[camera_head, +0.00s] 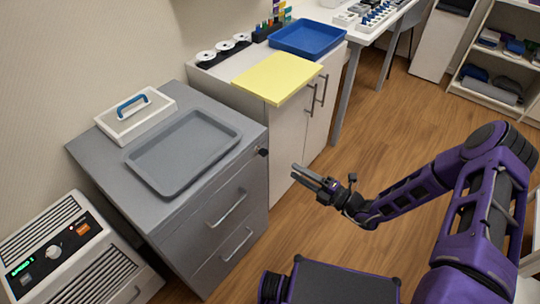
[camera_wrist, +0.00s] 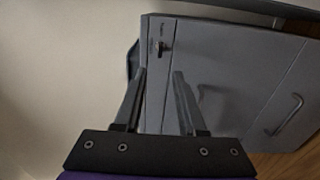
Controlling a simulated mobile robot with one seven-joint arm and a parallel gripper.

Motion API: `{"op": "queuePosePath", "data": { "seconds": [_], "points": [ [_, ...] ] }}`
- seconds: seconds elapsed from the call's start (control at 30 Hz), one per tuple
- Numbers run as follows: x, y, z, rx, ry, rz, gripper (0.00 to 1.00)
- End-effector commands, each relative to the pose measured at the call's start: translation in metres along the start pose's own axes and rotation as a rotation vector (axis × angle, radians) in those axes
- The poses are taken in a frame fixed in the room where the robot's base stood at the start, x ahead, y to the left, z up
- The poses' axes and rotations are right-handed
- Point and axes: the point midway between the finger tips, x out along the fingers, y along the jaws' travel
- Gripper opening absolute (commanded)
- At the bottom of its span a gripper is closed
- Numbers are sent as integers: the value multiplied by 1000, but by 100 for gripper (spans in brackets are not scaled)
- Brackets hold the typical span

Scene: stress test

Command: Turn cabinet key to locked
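The grey drawer cabinet (camera_head: 205,240) stands left of centre in the head view. Its small dark key (camera_head: 262,151) sticks out near the top right corner of the front. In the wrist view the key (camera_wrist: 161,46) sits in its lock near the top of the grey front, with small markings around it too small to read. My gripper (camera_head: 294,171) is in front of the cabinet, to the right of the key and apart from it. In the wrist view my gripper (camera_wrist: 159,74) is open and empty, its fingertips below the key.
A grey tray (camera_head: 183,150) and a white box with a blue handle (camera_head: 135,115) are on the cabinet top. Drawer handles (camera_head: 228,208) protrude below the key. A white cabinet (camera_head: 300,125) stands right behind. A white appliance (camera_head: 75,255) is at left.

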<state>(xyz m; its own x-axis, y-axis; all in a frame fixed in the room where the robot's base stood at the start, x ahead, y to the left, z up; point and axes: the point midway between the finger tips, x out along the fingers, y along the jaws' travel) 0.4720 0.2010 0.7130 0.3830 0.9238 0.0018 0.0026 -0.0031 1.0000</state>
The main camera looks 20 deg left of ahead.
Motion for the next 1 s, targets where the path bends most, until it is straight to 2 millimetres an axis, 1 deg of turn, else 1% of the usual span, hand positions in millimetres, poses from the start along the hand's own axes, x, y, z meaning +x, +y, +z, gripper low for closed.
{"op": "queuePosePath", "data": {
  "seconds": [0.03, 0.3, 0.4, 0.5, 0.6, 0.7, 0.97, 1.0],
  "points": [
    [13, -1, -1, -1, 4, 1, 40],
    [71, -2, -1, -4, 4, -1, 40],
    [88, -1, -1, -3, 3, -1, 40],
    [101, -1, 0, -3, 2, -1, 40],
    [110, -1, 0, -3, 2, -2, 40],
    [114, -1, 0, -3, 0, -2, 40],
    [115, -1, 0, -3, 0, -2, 40],
    [115, -1, 0, -3, 0, -2, 35]
  ]
}}
